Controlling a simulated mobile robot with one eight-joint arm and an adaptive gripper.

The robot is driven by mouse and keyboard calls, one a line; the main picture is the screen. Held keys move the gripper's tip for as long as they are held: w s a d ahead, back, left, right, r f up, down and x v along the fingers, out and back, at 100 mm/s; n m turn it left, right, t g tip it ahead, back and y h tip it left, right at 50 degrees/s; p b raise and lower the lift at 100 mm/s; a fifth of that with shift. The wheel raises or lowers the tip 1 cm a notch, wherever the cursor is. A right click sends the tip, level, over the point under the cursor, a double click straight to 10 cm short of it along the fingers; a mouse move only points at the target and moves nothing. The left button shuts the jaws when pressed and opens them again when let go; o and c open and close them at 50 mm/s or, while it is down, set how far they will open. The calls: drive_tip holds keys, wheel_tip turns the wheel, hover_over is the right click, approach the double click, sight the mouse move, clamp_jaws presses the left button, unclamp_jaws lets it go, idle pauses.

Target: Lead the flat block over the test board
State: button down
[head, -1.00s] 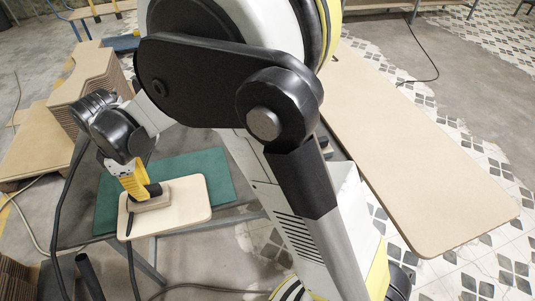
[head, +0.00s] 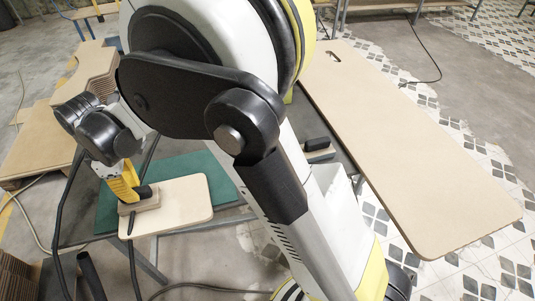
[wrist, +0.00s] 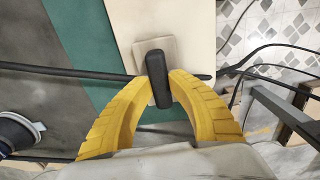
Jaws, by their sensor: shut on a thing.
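The flat block (head: 151,204) is a beige slab with a black grip on top. It sits at the left end of the test board (head: 190,200), a pale board with rounded corners. My yellow gripper (head: 131,189) is shut on the black grip from above. In the wrist view the block's black grip (wrist: 158,80) is between my fingertips (wrist: 159,86), with the beige slab (wrist: 143,47) under it and the test board (wrist: 190,14) beyond. The block looks flat on the board, though the contact is hidden.
A green mat (head: 215,173) lies under the board. A similar black-gripped block (head: 318,144) stands behind my arm. A long tan panel (head: 410,150) fills the right. A dark cable (wrist: 60,69) crosses the wrist view.

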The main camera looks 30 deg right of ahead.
drive_tip(key=shift+a, duration=0.1)
drive_tip(key=shift+w+a, duration=0.25)
drive_tip(key=shift+a, duration=0.5)
drive_tip(key=shift+w+a, duration=0.25)
drive_tip(key=shift+a, duration=0.5)
drive_tip(key=shift+r, duration=0.2)
drive_tip(key=shift+r+p, duration=0.6)
drive_tip(key=shift+p, duration=0.05)
drive_tip(key=shift+r, duration=0.1)
drive_tip(key=shift+r+p, duration=2.05)
drive_tip(key=shift+r, duration=0.9)
